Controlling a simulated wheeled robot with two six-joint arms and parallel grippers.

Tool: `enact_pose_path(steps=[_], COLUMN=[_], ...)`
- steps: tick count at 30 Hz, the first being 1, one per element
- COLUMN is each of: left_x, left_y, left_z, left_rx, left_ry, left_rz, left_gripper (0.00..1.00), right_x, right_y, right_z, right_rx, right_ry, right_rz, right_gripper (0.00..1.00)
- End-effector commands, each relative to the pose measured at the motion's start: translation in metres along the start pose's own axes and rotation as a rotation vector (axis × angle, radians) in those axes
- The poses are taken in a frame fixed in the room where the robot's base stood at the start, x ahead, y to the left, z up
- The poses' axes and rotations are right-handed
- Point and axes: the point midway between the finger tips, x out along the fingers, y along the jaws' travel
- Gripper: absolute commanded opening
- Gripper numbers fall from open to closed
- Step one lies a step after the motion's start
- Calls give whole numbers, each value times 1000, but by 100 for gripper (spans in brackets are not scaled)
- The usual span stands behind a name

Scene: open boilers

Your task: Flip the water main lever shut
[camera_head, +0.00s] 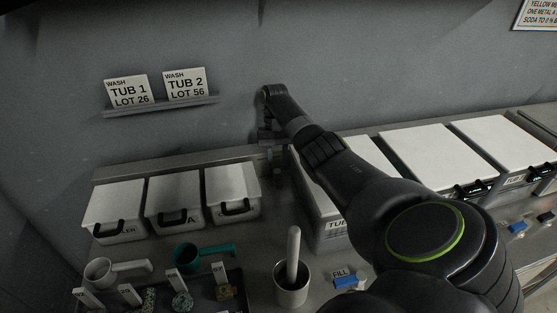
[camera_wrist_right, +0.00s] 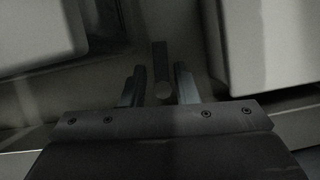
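The water main lever shows in the right wrist view as a dark upright bar with a paler round end (camera_wrist_right: 162,89). My right gripper (camera_wrist_right: 160,88) has its two fingers apart, one on each side of the lever. Narrow gaps show between the fingers and the lever, so it does not look gripped. In the head view my right arm reaches forward to the back wall, and the gripper (camera_head: 272,143) points down there, small and dark. The lever cannot be told apart from it in that view. My left gripper is not in view.
White lidded bins (camera_head: 231,185) stand left of the gripper. Larger tubs with white lids (camera_head: 440,150) stand to the right, partly behind my arm. A steel pot (camera_head: 291,284) with a pale rod stands in front. Scoops and a tray lie at the lower left.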

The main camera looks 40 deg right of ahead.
Motion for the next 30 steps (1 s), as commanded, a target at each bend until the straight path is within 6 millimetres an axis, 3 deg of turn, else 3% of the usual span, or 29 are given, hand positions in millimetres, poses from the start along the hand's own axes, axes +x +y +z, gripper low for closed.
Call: enact_pose_path(steps=[3,9,20,26,30], left_x=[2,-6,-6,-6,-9], left_y=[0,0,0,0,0], left_z=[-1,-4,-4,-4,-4], left_rx=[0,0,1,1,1], left_ry=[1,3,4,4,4], left_rz=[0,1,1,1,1], left_gripper=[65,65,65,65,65], right_x=[22,40,46,46,44], right_y=[0,0,0,0,0], right_z=[0,1,0,0,0], right_rx=[0,0,0,0,8], right_ry=[0,-1,1,1,1], right_rz=[1,1,0,0,-3], right_gripper=[27,27,27,1,0])
